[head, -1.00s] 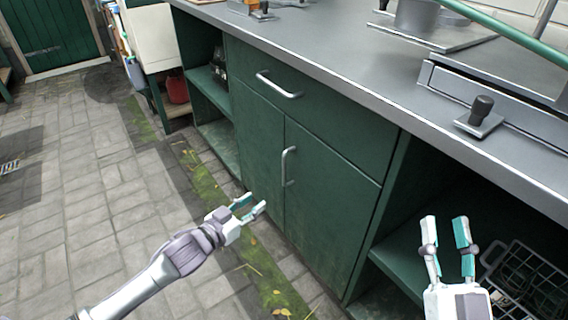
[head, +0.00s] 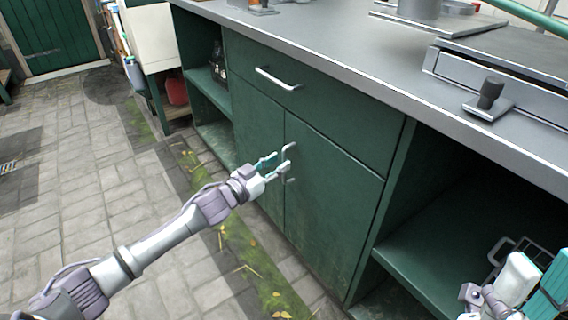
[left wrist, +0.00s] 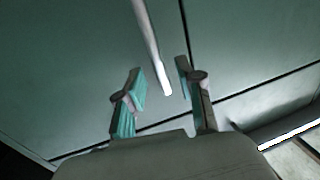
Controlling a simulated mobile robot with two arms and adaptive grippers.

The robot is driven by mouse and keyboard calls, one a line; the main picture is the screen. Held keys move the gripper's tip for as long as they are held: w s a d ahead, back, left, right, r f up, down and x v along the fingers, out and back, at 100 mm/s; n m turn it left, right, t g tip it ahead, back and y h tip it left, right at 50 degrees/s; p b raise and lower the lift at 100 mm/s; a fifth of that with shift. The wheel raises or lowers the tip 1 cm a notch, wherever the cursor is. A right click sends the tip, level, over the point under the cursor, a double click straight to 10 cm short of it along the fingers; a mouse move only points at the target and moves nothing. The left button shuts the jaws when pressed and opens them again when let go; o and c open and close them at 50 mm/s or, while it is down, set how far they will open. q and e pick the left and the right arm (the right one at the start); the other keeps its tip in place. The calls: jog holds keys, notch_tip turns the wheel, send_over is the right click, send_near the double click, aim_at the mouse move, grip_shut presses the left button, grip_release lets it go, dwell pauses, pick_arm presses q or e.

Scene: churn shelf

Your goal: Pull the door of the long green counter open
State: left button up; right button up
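The long green counter (head: 388,190) has a closed drawer over two closed doors. The right-hand door (head: 330,200) carries an upright metal handle (head: 291,150) beside the seam between the doors. My left gripper (head: 277,165) is at this handle, its fingers partly covering the bar. In the left wrist view, the handle (left wrist: 151,45) runs down into the gap between the open left gripper fingers (left wrist: 162,85), with space on both sides of it. My right gripper (head: 533,283) is open and empty at the lower right, before the open shelf.
The drawer handle (head: 278,79) is above the doors. Open shelf bays flank the cupboard; a wire basket (head: 520,252) is in the right one. The paved floor (head: 110,205) before the doors is clear apart from moss and leaves.

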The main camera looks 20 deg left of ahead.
pick_arm(q)
jog(key=shift+b+x, duration=0.3)
jog(key=shift+x, duration=1.2)
grip_shut()
